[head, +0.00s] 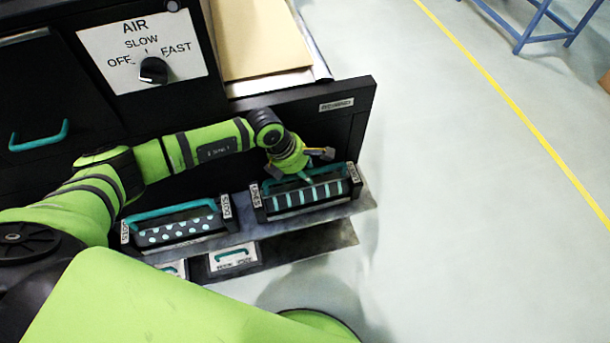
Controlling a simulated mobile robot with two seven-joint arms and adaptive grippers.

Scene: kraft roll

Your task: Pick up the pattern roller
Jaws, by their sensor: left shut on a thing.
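Two pattern rollers with teal handles rest side by side in dark holders on a low shelf at the front of the black machine. The striped roller (310,195) is on the right, and the dotted roller (180,229) is on the left. My left gripper (305,176) reaches down over the striped roller and is shut on its teal handle; the exact finger contact is small and partly hidden. The striped roller appears level, and I cannot tell whether it is clear of its holder. My right gripper is not in view.
The black machine carries an air dial (153,70) and a teal drawer handle (38,137). Brown paper sheets (258,40) lie on top. Open floor lies to the right, with a yellow line (500,95) and a blue stand (530,35).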

